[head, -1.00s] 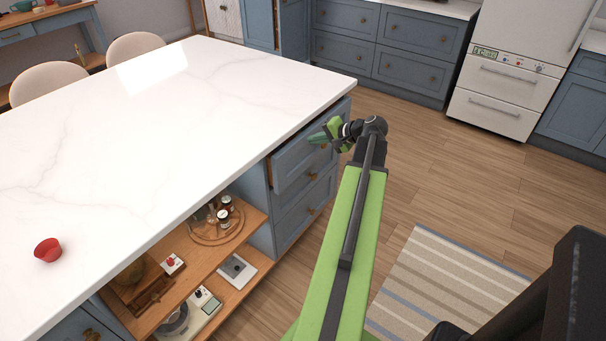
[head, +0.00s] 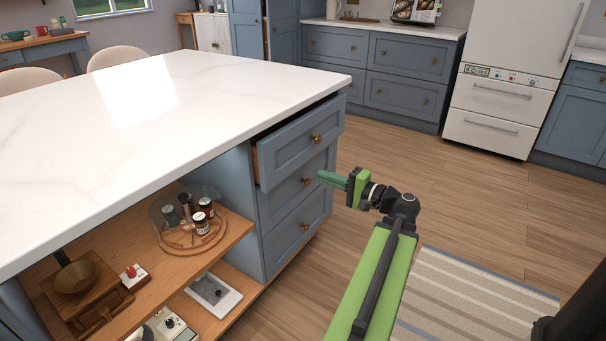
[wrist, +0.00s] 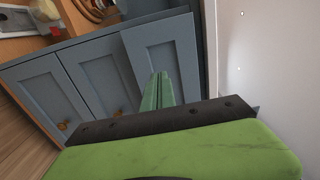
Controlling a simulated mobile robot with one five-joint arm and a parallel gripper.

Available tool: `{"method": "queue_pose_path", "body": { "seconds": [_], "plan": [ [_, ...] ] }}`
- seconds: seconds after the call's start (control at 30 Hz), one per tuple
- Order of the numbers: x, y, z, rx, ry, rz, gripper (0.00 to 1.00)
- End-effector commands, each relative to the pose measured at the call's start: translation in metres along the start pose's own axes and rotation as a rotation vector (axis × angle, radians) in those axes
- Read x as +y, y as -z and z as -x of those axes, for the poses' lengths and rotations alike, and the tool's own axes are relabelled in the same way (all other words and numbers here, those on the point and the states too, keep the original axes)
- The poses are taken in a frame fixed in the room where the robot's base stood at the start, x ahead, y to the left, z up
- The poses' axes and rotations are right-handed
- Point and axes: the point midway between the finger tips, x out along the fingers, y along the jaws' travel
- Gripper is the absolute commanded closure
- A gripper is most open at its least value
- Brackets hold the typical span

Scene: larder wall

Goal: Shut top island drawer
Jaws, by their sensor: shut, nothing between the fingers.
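The top island drawer (head: 292,150) is blue with a brass knob and stands partly open, its front out past the drawers below and a dark gap over its top edge. Its panelled front (wrist: 160,45) also shows in the wrist view, beside the white countertop. My gripper (head: 322,176) is shut and empty, with green fingers pointing left toward the drawer stack. In the head view its tips lie just right of the middle drawer's knob. In the wrist view the shut fingers (wrist: 161,78) overlap the top drawer's front; I cannot tell the exact gap.
The white island countertop (head: 170,100) overhangs the drawers. Open shelves (head: 205,245) left of the drawers hold spice jars, a mortar and scales. A striped rug (head: 475,295) lies at the right. Wooden floor (head: 430,180) is free between the island and the back cabinets.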

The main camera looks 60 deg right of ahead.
Motion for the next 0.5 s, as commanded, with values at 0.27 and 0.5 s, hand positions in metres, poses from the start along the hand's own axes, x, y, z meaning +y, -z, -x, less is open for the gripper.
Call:
{"method": "queue_pose_path", "body": {
  "seconds": [0.27,0.5],
  "plan": [
    [0.0,0.0,-0.056,-0.005,-0.001,0.0,1.0],
    [0.0,0.0,-0.106,-0.004,-0.001,0.0,1.0]
  ]
}}
